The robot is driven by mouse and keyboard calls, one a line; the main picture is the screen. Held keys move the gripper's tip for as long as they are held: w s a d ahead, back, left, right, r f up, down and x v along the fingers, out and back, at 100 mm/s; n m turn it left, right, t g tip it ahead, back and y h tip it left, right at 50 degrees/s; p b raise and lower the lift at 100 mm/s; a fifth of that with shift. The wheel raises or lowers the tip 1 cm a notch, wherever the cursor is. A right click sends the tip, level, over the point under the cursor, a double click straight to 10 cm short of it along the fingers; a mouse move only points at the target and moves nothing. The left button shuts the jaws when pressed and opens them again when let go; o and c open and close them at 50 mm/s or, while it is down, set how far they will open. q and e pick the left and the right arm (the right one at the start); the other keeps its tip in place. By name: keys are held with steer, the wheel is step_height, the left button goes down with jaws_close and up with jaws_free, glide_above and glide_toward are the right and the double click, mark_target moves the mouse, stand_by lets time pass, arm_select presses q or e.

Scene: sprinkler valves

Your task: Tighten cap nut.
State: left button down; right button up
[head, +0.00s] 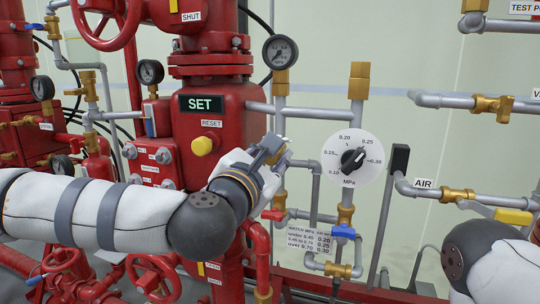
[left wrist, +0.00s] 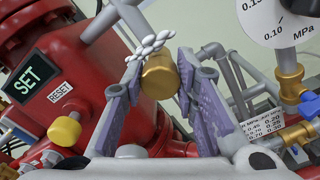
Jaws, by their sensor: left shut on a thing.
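The brass cap nut (left wrist: 160,77) sits between the two purple-grey fingers of my left gripper (left wrist: 153,95) in the left wrist view. It is at the end of a grey pipe, with a white, lumpy strand (left wrist: 150,45) beside it. My left gripper is shut on the nut. How tight the nut sits cannot be seen. My right arm shows at the lower right, but its gripper is out of view.
The red valve body (head: 220,110) with a SET display (head: 202,104) and yellow RESET button (head: 202,146) stands left of the gripper. A white MPa dial (head: 353,158) is to the right. Grey pipes and a red-handled valve (head: 273,214) are close by.

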arm_select(q)
steer(key=shift+m, duration=1)
steer(key=c, duration=1.3)
jaws_free()
steer(key=shift+s, duration=0.1)
